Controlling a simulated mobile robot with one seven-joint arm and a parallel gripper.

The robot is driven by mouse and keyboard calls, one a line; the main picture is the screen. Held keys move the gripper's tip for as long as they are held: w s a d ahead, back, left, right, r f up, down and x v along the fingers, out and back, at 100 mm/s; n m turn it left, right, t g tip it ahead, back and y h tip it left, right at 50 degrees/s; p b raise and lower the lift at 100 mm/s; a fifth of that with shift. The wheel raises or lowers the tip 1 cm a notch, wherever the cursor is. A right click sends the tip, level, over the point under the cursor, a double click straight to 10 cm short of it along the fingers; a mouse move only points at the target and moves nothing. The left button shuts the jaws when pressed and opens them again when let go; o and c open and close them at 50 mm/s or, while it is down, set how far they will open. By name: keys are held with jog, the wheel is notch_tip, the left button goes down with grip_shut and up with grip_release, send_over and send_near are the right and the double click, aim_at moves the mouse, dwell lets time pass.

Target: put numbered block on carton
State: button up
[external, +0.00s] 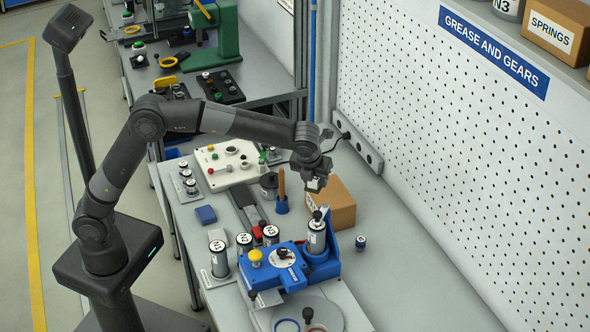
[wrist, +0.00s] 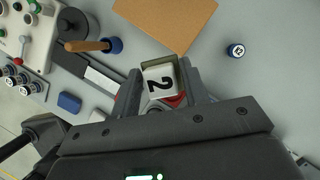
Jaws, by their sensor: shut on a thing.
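The numbered block (wrist: 161,82) is white with a black 2 on its top and sits between my fingers in the wrist view. In the external view the block (external: 314,185) is small and partly hidden by my gripper. My gripper (external: 312,178) is shut on it and holds it in the air, in front of the carton in the picture. The brown carton (external: 335,207) stands on the grey bench; in the wrist view the carton (wrist: 168,20) lies beyond my fingertips. I cannot tell the exact height of the block above it.
A blue fixture (external: 290,268) with a yellow knob and grey cylinders stands in front of the carton. A wooden-handled tool in a blue holder (external: 282,206) is left of the carton. A small dark round piece (external: 360,242) lies to the right. A perforated wall (external: 450,130) bounds the bench.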

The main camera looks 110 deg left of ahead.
jog(key=a+f, duration=0.1)
jog(key=a, duration=0.1)
jog(key=a+f, duration=0.2)
jog(key=a, duration=0.1)
jog(key=a+f, duration=0.2)
jog(key=a, duration=0.1)
jog(key=shift+s+a, duration=0.1)
jog(key=shift+s, duration=0.1)
jog(key=shift+f, duration=1.95)
jog(key=shift+f, duration=0.1)
jog(key=o, duration=1)
jog(key=v, duration=1.2)
